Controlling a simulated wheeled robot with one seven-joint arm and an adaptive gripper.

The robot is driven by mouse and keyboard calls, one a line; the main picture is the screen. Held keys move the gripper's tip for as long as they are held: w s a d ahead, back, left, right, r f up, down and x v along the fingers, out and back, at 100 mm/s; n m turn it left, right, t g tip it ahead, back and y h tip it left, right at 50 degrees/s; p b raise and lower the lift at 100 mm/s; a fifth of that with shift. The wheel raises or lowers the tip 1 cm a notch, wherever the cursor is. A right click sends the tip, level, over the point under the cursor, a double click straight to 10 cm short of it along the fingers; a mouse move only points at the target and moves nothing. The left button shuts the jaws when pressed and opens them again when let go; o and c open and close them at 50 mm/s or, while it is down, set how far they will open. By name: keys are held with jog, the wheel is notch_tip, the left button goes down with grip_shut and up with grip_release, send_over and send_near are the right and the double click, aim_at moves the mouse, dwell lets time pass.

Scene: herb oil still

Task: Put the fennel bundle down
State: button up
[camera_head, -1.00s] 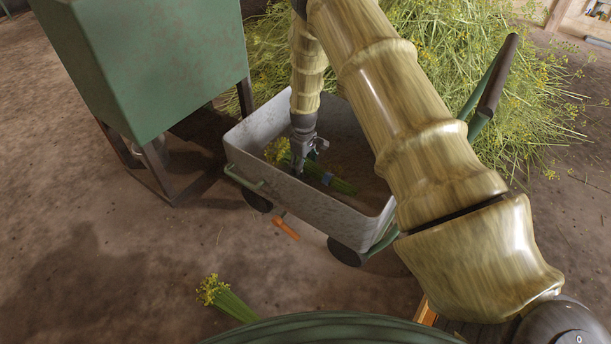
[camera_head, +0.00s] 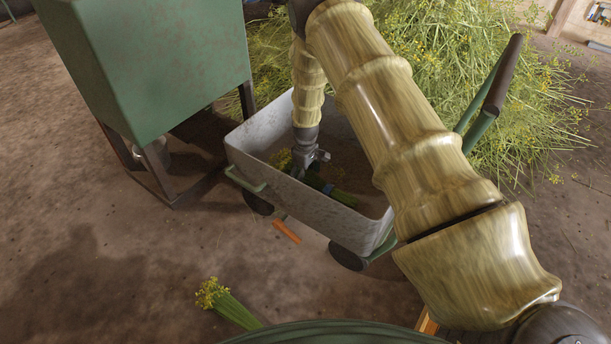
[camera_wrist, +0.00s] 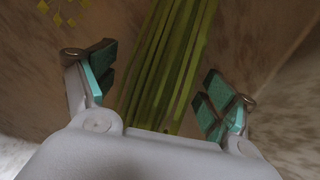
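A fennel bundle (camera_head: 342,198) with green stems, yellow flower heads and a blue tie is low inside the grey cart (camera_head: 300,212). The cart's near wall hides its lower side, so I cannot tell if it rests fully on the cart floor. My gripper (camera_head: 308,172) reaches down into the cart over the bundle. In the wrist view the stems (camera_wrist: 168,70) run between the two teal-padded fingers of my gripper (camera_wrist: 158,92). The fingers are spread, with a gap on the left side of the stems; the right pad is close to them.
Another fennel bundle (camera_head: 235,310) lies on the ground at the front. An orange-handled tool (camera_head: 286,231) is beside the cart. A green metal box on legs (camera_head: 150,70) stands at the left. A large heap of fennel (camera_head: 450,60) fills the back. The left ground is clear.

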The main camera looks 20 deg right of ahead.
dwell(0.3)
notch_tip(320, 180, up, 12)
jog(key=p, duration=0.4)
jog(key=shift+r+p, duration=0.1)
jog(key=shift+p, duration=0.3)
jog(key=shift+r, duration=0.1)
